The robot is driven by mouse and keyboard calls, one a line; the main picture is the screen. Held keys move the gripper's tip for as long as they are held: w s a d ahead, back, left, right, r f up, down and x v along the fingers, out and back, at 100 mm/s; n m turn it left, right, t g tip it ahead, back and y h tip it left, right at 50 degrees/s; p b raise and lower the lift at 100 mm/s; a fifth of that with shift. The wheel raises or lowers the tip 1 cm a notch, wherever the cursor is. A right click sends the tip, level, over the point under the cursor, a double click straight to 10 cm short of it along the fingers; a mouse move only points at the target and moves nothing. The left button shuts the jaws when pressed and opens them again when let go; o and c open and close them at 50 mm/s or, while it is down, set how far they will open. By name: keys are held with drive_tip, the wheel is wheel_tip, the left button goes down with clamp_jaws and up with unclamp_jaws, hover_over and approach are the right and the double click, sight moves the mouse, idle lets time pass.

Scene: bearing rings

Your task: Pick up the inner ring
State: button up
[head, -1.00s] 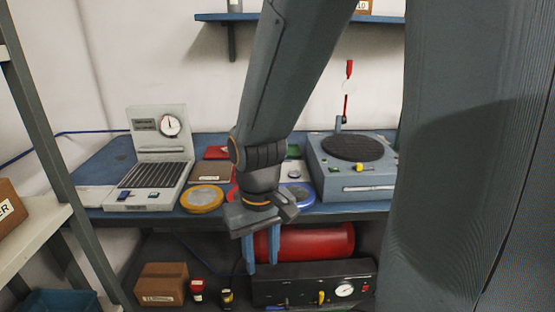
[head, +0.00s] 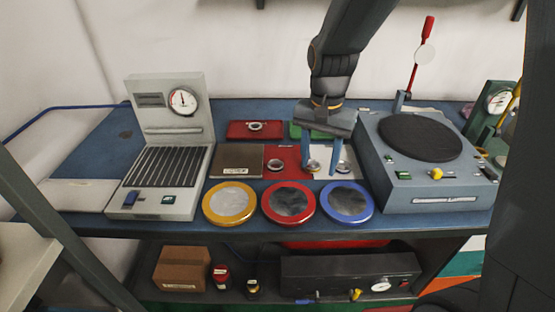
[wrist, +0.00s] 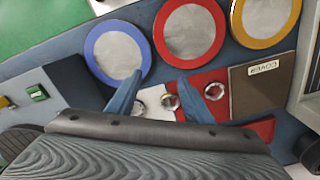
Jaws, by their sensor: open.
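Several small metal rings lie on coloured mats on the blue bench, and I cannot tell by label which is the inner ring. One ring (head: 313,166) lies near the right edge of the middle red mat (head: 283,154), and shows between my fingers in the wrist view (wrist: 170,102). Another ring (head: 275,165) lies left of it on the same mat. A third (head: 343,167) is on the white mat, partly behind a finger. A further ring (head: 256,126) sits on the back red mat. My gripper (head: 319,172) is open, pointing down above the middle ring, holding nothing.
Yellow (head: 230,204), red (head: 289,204) and blue (head: 347,203) rimmed discs line the front of the bench. A grey gauge machine (head: 165,150) stands left. A grey turntable box (head: 425,160) stands close to the right of my gripper.

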drive_tip(key=w+a+m+p, duration=0.2)
drive_tip(key=w+a+m, duration=0.3)
drive_tip(key=w+a, duration=0.5)
drive_tip(key=shift+m, duration=0.3)
drive_tip(key=shift+a+f+p, duration=0.15)
drive_tip(key=shift+f+p, duration=1)
drive_tip(key=shift+f, duration=2.6)
drive_tip(key=c, duration=0.8)
drive_tip(key=shift+c, duration=0.2)
drive_tip(key=shift+r, duration=0.15)
